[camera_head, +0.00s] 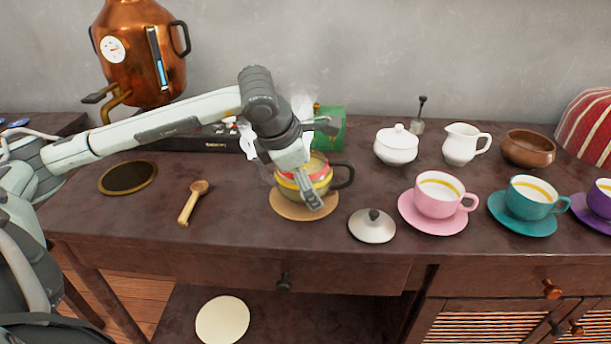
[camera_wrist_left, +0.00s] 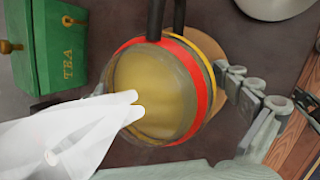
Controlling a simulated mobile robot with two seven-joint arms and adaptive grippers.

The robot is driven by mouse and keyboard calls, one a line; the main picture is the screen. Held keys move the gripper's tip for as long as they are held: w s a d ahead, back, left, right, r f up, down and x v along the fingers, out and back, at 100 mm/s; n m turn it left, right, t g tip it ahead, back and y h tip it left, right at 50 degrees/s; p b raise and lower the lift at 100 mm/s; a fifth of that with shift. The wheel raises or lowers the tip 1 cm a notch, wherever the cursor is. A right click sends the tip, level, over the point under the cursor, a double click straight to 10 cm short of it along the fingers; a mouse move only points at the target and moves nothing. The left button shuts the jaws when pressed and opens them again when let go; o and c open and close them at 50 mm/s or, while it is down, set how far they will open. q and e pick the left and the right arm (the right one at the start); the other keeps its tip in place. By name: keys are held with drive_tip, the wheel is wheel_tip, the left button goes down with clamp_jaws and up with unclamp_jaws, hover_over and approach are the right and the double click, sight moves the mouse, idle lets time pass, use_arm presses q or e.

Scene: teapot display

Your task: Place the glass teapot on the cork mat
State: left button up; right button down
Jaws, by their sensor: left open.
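The glass teapot (camera_head: 318,181) has red and yellow bands and a black handle on its right. It appears upright on the round cork mat (camera_head: 290,209), and its base is partly hidden. In the left wrist view the teapot (camera_wrist_left: 150,80) is seen from above, lidless, with yellowish contents; a tan edge of the mat (camera_wrist_left: 235,52) shows beside it. My left gripper (camera_head: 318,163) is open at the teapot, one finger in front of its body and the other toward the back. In the wrist view one finger shows right of the teapot. I cannot tell whether the fingers touch it. My right gripper is out of view.
A pale lid (camera_head: 372,226) lies right of the mat. A wooden scoop (camera_head: 192,204) and dark round mat (camera_head: 128,177) lie left. A green tea box (camera_wrist_left: 62,50) stands behind. The pink cup (camera_head: 437,196), teal cup (camera_head: 530,199) and white sugar bowl (camera_head: 396,147) stand right.

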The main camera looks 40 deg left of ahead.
use_arm(q)
drive_tip(key=v, duration=1.1)
drive_tip(key=shift+w+a+r, duration=0.1)
drive_tip(key=shift+s+r, duration=0.3)
drive_tip(key=shift+r, duration=0.15)
